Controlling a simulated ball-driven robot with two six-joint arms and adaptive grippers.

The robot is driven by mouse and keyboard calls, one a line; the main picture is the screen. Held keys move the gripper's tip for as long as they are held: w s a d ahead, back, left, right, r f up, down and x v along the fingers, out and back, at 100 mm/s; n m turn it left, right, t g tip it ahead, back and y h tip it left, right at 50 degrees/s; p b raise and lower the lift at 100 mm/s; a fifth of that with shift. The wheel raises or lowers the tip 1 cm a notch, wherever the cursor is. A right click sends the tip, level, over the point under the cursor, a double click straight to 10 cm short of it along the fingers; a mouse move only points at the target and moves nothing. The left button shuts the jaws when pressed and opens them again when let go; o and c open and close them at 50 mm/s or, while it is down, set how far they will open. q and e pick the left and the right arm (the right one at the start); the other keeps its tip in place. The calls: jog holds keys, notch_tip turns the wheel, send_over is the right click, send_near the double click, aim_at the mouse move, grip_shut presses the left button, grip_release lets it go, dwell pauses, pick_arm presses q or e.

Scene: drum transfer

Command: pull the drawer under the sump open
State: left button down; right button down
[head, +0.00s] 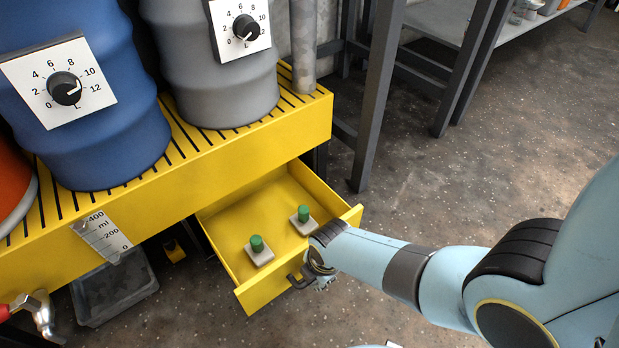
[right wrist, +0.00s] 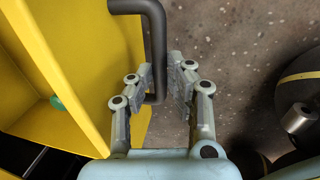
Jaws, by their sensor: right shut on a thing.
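The yellow drawer (head: 232,235) under the yellow slatted sump (head: 200,163) stands well open, pulled out toward the front right. Its dark bar handle (head: 297,282) is on the front panel. My right gripper (right wrist: 163,80) is shut on the handle, which also shows between its fingers in the right wrist view (right wrist: 156,35). In the head view, the wrist partly hides the handle and the fingers. My left gripper is in neither view.
Two pale blocks with green knobs (head: 257,245) (head: 301,214) lie in the drawer. A blue drum (head: 90,130) and a grey drum (head: 215,75) stand on the sump. A grey tray (head: 110,292) and a hammer (head: 43,312) are at lower left.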

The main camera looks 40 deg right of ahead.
jog(key=shift+s, duration=0.15)
jog(key=c, duration=1.3)
grip_release()
jog(key=r, duration=0.4)
jog(key=s+r, duration=0.1)
jog(key=r, duration=0.3)
jog(key=s+r, duration=0.1)
jog(key=r, duration=0.2)
jog(key=shift+s+r, duration=0.15)
jog(key=shift+r, duration=0.25)
